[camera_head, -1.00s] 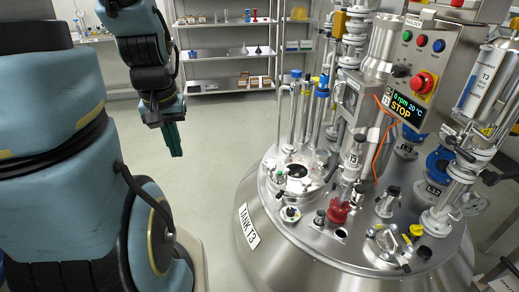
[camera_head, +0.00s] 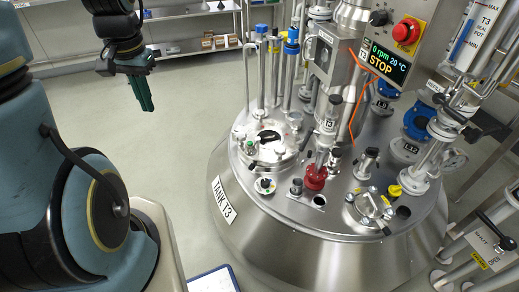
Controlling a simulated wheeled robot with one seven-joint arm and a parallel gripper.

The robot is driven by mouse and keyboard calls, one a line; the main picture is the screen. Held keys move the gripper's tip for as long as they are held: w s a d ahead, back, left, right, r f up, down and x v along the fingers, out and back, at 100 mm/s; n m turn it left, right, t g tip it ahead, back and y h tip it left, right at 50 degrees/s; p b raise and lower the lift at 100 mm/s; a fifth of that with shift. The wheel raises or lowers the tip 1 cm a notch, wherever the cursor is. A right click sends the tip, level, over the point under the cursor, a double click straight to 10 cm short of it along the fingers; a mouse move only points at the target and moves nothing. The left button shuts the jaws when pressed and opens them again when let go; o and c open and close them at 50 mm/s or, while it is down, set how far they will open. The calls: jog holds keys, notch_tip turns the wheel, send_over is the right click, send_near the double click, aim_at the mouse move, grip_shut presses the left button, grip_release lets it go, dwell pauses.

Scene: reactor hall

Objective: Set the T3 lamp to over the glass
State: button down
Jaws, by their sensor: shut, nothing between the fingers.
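My gripper (camera_head: 142,92), with dark green fingers, hangs shut and empty over open floor, left of and well apart from the steel tank marked TANK T3 (camera_head: 255,235). A round port with a dark centre (camera_head: 268,138), possibly the glass, is on the left of the tank lid. A steel cylinder tagged T3 (camera_head: 328,115) stands upright behind a red fitting (camera_head: 315,178). I cannot tell whether this cylinder is the lamp. Another round clamped fitting (camera_head: 369,207) lies near the lid's front right.
A control panel (camera_head: 386,62) reads 0 rpm 20 °C STOP, with a red button above. An orange cable (camera_head: 357,100) hangs beside it. Pipes and valves crowd the lid's back and right. A blue-edged board (camera_head: 214,280) lies low at front. Floor between gripper and tank is clear.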

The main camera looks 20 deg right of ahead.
aim_at(253, 145)
jog(key=w+d+f+m+y+b, duration=0.15)
jog(key=d+f+m+b, duration=0.25)
jog(key=d+f+m, duration=0.45)
jog(key=w+d+f+m+b, duration=0.3)
jog(key=d+f+m+b, duration=0.15)
jog(key=d, duration=0.65)
jog(key=s+d+f+m+b, duration=0.1)
jog(key=d+f+m, duration=0.3)
jog(key=d, duration=0.4)
jog(key=s+d+f+m+t+b, duration=0.1)
jog(key=s+d+f+m+b, duration=0.1)
jog(key=d+f+m, duration=0.3)
jog(key=d, duration=0.3)
jog(key=shift+s+t, duration=0.3)
jog(key=shift+s, duration=0.1)
jog(key=shift+y, duration=0.25)
jog(key=w+a+f, duration=0.4)
jog(key=w+f, duration=0.1)
jog(key=f, duration=0.5)
jog(key=shift+w+a, duration=0.2)
jog(key=shift+w, duration=0.05)
